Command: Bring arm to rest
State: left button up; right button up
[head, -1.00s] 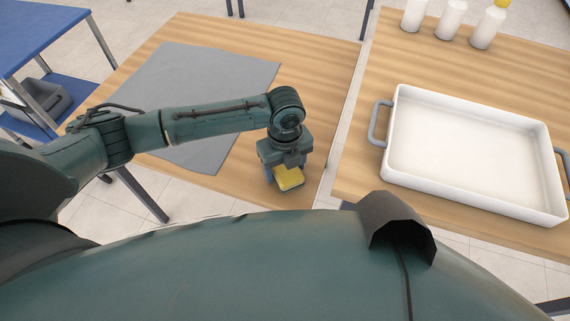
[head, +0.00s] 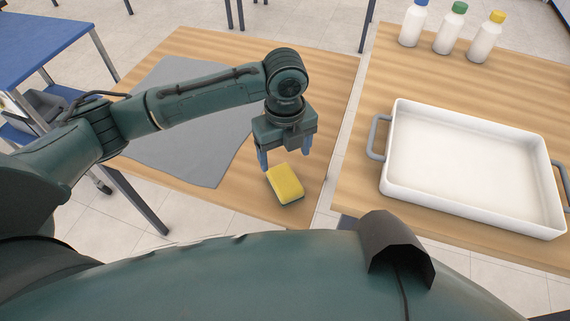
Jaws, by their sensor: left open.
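My left arm comes in from the left over the left wooden table. My left gripper (head: 284,158) points down with its two blue-grey fingers apart. It is empty. A yellow sponge with a dark green underside (head: 285,183) lies on the table near its front right corner, just below and in front of the fingers. The sponge looks apart from the fingers. My right gripper is not in view.
A grey mat (head: 192,160) covers much of the left table (head: 318,95). Across a narrow gap, the right table (head: 390,80) holds a white tray (head: 470,208) with grey handles and three capped bottles (head: 449,30). A blue table (head: 40,45) stands at the far left.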

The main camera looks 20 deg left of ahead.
pick_arm(q)
jog(key=shift+r, duration=0.95)
jog(key=shift+f, duration=0.1)
